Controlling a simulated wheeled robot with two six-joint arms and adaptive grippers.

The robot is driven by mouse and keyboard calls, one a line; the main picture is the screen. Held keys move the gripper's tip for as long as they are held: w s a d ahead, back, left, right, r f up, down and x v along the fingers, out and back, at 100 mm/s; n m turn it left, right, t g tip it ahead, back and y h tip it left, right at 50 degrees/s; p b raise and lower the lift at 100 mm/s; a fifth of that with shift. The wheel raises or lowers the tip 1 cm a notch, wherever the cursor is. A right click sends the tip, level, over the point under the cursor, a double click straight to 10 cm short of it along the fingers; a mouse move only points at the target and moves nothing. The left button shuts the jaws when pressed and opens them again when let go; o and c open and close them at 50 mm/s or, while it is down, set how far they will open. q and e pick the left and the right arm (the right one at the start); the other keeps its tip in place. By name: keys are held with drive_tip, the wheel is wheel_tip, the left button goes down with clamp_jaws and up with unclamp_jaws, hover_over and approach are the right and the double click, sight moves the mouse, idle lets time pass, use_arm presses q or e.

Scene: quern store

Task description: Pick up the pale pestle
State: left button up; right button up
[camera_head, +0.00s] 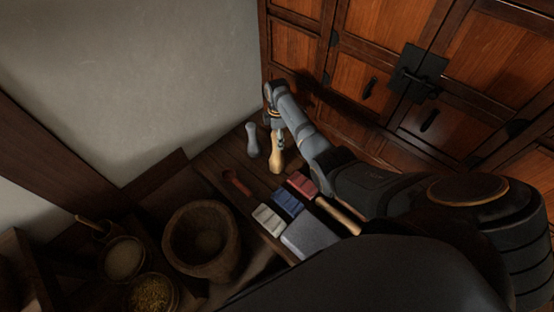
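The pale pestle (276,159) stands upright on a dark wooden bench (222,160), near its far end. It is light tan wood with a wider lower part. My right arm reaches in from the right, and my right gripper (277,134) is at the pestle's upper end. The gripper and arm cover part of the pestle's top, so whether the fingers are closed on it is not clear. A grey pestle (252,141) of similar shape stands just left of it. My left gripper is not in view.
A red-brown utensil (237,183), red (302,184), blue (287,202) and white (268,219) blocks, a grey slab (309,240) and a wooden rod (338,216) lie nearer on the bench. A large mortar (186,265) stands left. A wooden cabinet (375,50) rises behind.

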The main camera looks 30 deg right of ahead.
clamp_jaws()
idle(0.3)
